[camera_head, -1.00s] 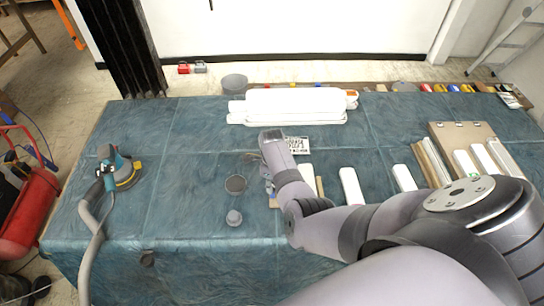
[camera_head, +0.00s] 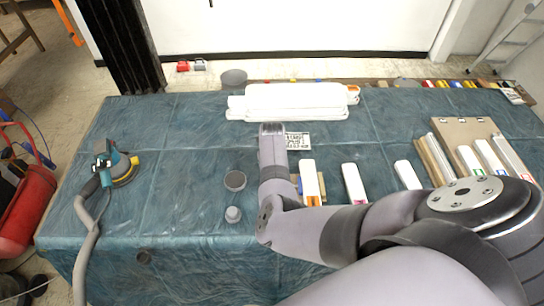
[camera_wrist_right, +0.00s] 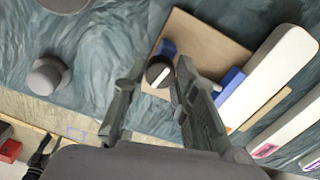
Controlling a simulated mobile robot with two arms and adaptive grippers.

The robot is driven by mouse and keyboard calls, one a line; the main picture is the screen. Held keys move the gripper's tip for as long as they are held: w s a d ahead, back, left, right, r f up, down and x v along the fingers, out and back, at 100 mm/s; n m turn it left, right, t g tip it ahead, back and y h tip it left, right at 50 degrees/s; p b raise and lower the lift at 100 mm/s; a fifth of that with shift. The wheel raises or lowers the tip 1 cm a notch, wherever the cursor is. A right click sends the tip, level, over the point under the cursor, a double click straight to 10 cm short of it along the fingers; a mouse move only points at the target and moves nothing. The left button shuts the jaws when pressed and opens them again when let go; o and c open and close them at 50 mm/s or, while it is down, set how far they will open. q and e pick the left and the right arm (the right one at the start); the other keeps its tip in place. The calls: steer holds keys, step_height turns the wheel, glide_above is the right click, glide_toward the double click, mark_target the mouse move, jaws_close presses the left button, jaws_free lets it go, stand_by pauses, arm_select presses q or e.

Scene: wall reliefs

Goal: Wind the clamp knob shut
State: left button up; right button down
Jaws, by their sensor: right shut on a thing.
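The clamp knob (camera_wrist_right: 158,73), dark and round with a pale bar across its face, shows in the right wrist view. My right gripper (camera_wrist_right: 160,68) is shut on it, with one finger on each side. The knob sits by a tan board (camera_wrist_right: 212,48) with blue clamp parts (camera_wrist_right: 229,83) beside it. In the head view my right arm covers the knob and the gripper. How far the clamp is closed cannot be told. My left gripper is in neither view.
A sander (camera_head: 119,168) with a hose lies at the left of the blue-covered table (camera_head: 180,215). A white moulded piece (camera_head: 290,101) lies behind.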

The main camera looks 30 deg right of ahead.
steer(key=shift+m+b, duration=0.8)
steer(key=shift+m, duration=0.1)
steer(key=c, duration=1.3)
jaws_free()
